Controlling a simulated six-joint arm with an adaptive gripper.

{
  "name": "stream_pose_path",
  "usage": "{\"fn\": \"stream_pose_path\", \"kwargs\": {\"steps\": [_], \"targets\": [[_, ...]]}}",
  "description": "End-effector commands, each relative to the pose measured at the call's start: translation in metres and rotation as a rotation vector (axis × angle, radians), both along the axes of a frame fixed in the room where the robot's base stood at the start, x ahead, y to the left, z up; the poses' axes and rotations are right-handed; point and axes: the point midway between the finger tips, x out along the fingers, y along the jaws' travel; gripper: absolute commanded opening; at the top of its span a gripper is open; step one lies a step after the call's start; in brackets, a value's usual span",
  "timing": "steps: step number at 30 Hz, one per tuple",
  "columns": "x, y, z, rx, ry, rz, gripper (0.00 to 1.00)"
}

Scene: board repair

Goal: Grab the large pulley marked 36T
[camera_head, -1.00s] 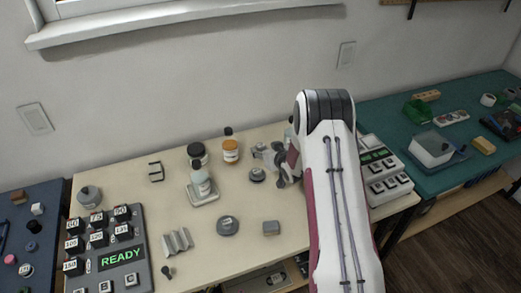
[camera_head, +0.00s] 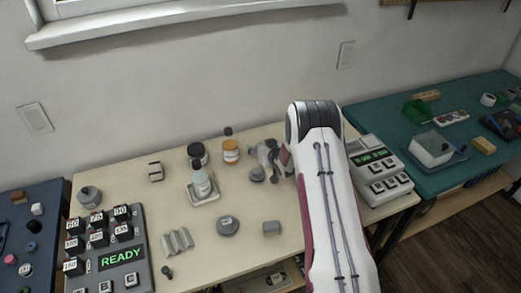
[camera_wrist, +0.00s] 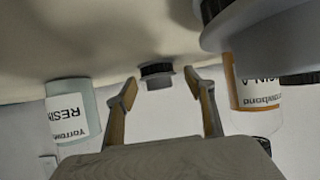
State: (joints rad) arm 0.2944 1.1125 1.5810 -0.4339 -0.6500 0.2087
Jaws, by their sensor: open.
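No 36T marking is readable in any view. In the head view a flat grey round part (camera_head: 228,226) with a small pale label lies on the front middle of the beige bench. A smaller grey round part (camera_head: 257,174) sits just below my gripper (camera_head: 262,153). In the wrist view my gripper (camera_wrist: 157,92) is open and empty. A small dark-and-grey round part (camera_wrist: 157,74) shows between and beyond the fingertips. A large grey flanged round part (camera_wrist: 265,28) looms close at top right, cut off by the frame. I cannot tell which of these is the 36T pulley.
An orange-labelled bottle (camera_head: 231,151) and a black-lidded jar (camera_head: 197,154) stand left of my gripper. A bottle on a tray (camera_head: 203,190) is nearby. A pale resin bottle (camera_wrist: 70,110) shows at left in the wrist view.

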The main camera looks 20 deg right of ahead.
Motion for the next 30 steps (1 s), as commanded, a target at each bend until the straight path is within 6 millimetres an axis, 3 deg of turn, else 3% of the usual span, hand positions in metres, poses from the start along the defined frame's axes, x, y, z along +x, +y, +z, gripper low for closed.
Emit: {"fn": "stream_pose_path", "kwargs": {"steps": [6, 10, 11, 23, 30], "targets": [[0.000, 0.000, 0.000, 0.000, 0.000, 0.000, 0.51], [0.000, 0.000, 0.000, 0.000, 0.000, 0.000, 0.17], [0.000, 0.000, 0.000, 0.000, 0.000, 0.000, 0.13], [0.000, 0.000, 0.002, 0.000, -0.001, 0.000, 0.13], [0.000, 0.000, 0.016, 0.000, -0.003, 0.000, 0.13]]}}
